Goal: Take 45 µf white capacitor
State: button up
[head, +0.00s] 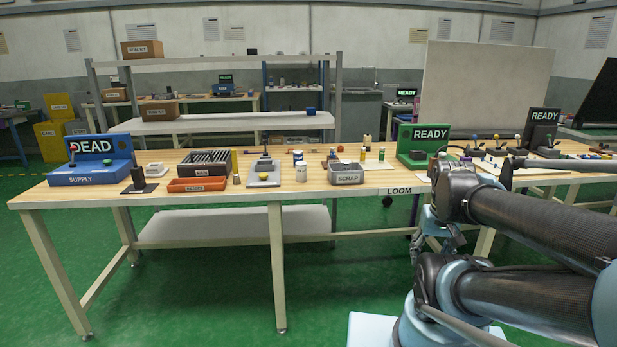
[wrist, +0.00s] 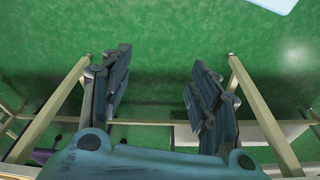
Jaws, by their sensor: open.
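A white cylinder (head: 301,172) stands upright near the front edge of the long wooden table (head: 225,189), right of a grey tray. A blue-and-white can (head: 297,157) stands just behind it. Any value printed on either is too small to read, so I cannot tell which is the 45 µf capacitor. My gripper (wrist: 160,78) is open and empty in the wrist view, its two fingers wide apart over green floor. In the head view my arm is at the right, in front of the table, and my gripper is well right of the cylinder.
A grey SCRAP bin (head: 346,175), an orange REJECT tray (head: 198,185), a dark slotted rack (head: 206,162) and a grey tray (head: 263,176) share the table. A blue DEAD unit (head: 92,160) is at left, a green READY unit (head: 424,146) at right. Floor in front is clear.

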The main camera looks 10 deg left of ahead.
aim_at(301, 167)
jog(key=z, duration=2.7)
jog(key=k, duration=0.6)
jog(key=u, duration=2.7)
